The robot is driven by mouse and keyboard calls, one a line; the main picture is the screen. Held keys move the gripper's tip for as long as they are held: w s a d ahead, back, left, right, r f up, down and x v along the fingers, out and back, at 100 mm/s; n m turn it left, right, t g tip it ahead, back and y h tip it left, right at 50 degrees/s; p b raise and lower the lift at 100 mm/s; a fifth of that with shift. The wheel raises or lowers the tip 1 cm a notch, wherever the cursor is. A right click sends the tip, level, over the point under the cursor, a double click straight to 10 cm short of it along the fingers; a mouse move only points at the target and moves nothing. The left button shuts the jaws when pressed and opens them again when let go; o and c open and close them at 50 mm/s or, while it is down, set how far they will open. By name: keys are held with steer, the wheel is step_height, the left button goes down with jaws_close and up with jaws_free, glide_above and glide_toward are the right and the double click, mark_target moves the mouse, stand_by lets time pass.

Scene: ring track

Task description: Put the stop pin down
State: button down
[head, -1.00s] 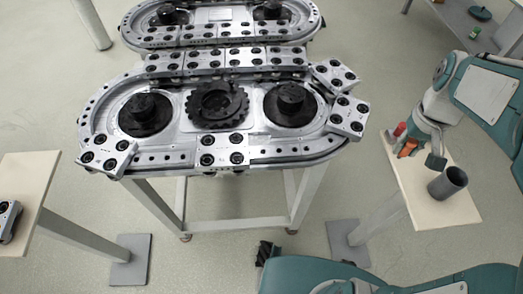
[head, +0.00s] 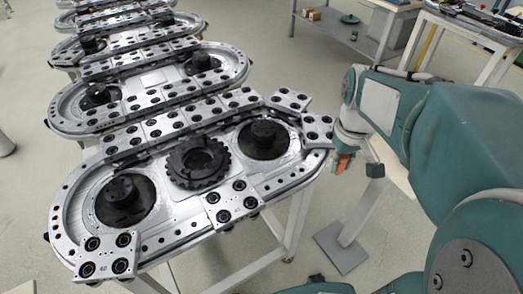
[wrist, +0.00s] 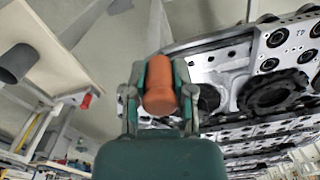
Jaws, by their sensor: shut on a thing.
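The orange stop pin (wrist: 160,88) stands between the two fingers of my gripper (wrist: 160,98) in the wrist view, which are shut on it. Its lower part is hidden in that view. In the head view the stop pin (head: 343,162) shows as a small orange patch below my gripper (head: 343,153), just off the right end of the near ring track (head: 290,172). The pin is in the air, apart from the track as far as I can tell. My arm hides part of the place to the right.
In the wrist view a side table (wrist: 75,65) at left bears a grey cup (wrist: 17,62), with a small red piece (wrist: 86,101) near its edge. The near track bears a toothed wheel (head: 198,162), dark hubs and carriage plates (head: 105,255). More tracks stand behind.

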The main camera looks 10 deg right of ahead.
mark_target(281, 176)
steer(key=w+a+f, duration=0.2)
steer(key=a, duration=0.1)
steer(key=w+a+f, duration=0.2)
steer(key=a+f, duration=0.1)
steer(key=w+a+f, duration=0.2)
steer(key=w+a, duration=0.1)
steer(key=a, duration=0.1)
steer(key=shift+f, duration=0.2)
steer(key=shift+w+d+f, duration=0.1)
steer(key=shift+w+f, duration=0.25)
steer(key=shift+f, duration=0.25)
step_height(281, 176, down, 3)
steer(key=shift+w+f, duration=0.15)
steer(key=shift+f, duration=0.25)
steer(key=shift+a, duration=0.4)
steer(key=c, duration=0.5)
jaws_free()
steer(key=shift+c, duration=0.2)
steer(key=shift+o, duration=0.3)
steer(key=shift+d, duration=0.2)
